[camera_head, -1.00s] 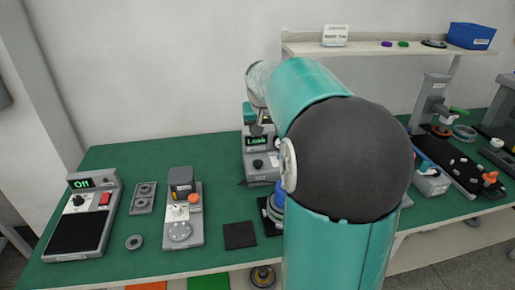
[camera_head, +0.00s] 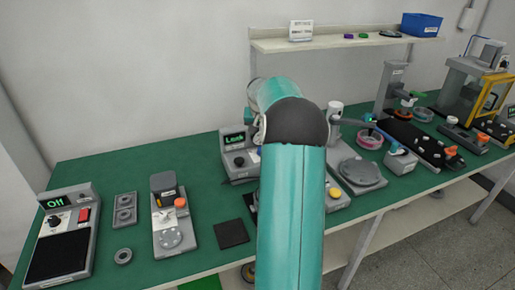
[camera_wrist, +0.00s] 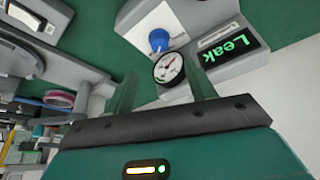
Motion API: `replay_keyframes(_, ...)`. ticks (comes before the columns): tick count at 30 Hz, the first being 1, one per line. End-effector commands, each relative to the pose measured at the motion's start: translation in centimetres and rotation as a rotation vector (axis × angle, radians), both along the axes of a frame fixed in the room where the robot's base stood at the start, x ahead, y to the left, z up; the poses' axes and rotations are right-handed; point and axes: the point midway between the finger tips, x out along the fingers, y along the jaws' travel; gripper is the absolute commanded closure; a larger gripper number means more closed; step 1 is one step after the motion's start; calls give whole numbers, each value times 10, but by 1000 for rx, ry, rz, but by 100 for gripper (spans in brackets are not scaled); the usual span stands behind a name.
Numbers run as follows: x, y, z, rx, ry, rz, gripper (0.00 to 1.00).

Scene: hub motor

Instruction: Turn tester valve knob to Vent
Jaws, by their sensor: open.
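The tester (camera_head: 238,163) is a grey box on the green bench, left of my arm in the head view. Its green display reads "Leak" (camera_wrist: 230,46) in the wrist view. A blue valve knob (camera_wrist: 158,40) sits on a pale panel of the tester, with a round white gauge (camera_wrist: 169,68) beside it. My gripper (camera_wrist: 163,72) is open and empty, its two fingers pointing toward the tester. The gauge shows between the fingers, and the knob appears just past the fingertips; I see no contact. In the head view my arm hides most of the gripper.
A scale-like device (camera_head: 63,235) reading "Off", a grey fixture with an orange knob (camera_head: 172,215) and a dark pad (camera_head: 231,233) lie left of my arm. A round grey plate (camera_head: 362,172) stands to the right. A shelf (camera_head: 340,42) with a blue bin (camera_head: 421,25) is behind.

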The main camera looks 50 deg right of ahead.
Motion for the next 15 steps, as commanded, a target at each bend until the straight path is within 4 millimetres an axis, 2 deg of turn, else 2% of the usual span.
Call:
replay_keyframes(6,9,-14,-41,3,1,1,45)
replay_keyframes(15,24,-29,-91,1,0,4,45)
